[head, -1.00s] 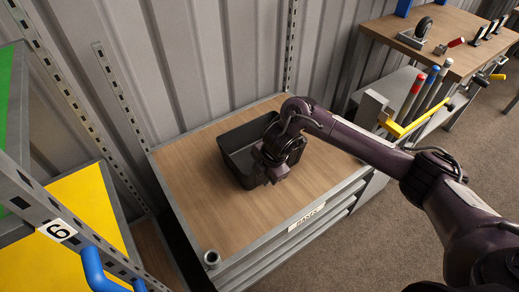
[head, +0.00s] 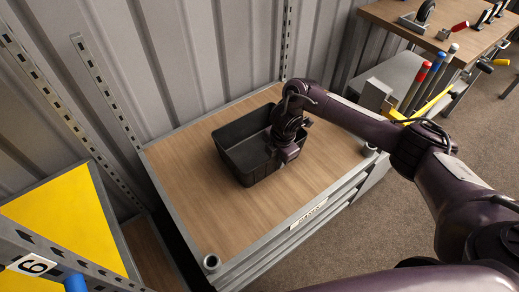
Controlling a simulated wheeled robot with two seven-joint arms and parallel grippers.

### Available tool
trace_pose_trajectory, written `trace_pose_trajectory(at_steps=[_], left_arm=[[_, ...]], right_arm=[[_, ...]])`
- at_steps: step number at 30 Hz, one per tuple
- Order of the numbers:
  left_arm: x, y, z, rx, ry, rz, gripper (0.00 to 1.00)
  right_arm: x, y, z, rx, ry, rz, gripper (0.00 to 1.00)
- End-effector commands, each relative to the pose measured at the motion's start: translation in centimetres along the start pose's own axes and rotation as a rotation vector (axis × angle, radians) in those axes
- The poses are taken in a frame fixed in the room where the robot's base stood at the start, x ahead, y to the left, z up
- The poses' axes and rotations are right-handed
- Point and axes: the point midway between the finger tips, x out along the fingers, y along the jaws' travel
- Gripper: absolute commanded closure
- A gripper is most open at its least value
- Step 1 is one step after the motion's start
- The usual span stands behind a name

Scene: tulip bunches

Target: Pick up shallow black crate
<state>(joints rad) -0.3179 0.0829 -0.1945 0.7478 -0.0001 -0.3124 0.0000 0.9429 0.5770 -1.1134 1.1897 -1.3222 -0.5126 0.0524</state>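The shallow black crate (head: 238,134) sits on the wooden top of a metal drawer cabinet, in the middle of the head view. It is open at the top, and the part of its inside that shows looks empty. My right gripper (head: 287,152) points down at the crate's right wall, in front of part of that wall. Its fingers are hidden or too dark to make out, so I cannot tell if they touch or hold the wall. My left gripper is not in the view.
The cabinet's wooden top (head: 190,180) is clear around the crate. A ribbed metal wall stands behind it. A yellow-surfaced shelf (head: 65,215) with metal posts is at the left. A workbench (head: 430,30) with tools is at the upper right, with coloured-top rods (head: 425,80) below it.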

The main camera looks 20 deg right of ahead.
Motion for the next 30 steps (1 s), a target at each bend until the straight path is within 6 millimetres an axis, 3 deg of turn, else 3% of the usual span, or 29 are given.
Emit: trace_pose_trajectory(at_steps=[8,15,30], left_arm=[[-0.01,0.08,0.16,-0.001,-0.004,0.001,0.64],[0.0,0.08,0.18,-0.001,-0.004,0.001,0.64],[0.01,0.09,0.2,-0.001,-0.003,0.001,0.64]], right_arm=[[0.42,-0.01,0.0,0.0,0.0,0.0,0.71],[0.4,-0.01,0.01,0.0,0.0,0.001,1.0],[0.36,0.01,0.02,0.0,0.0,0.001,1.0]])
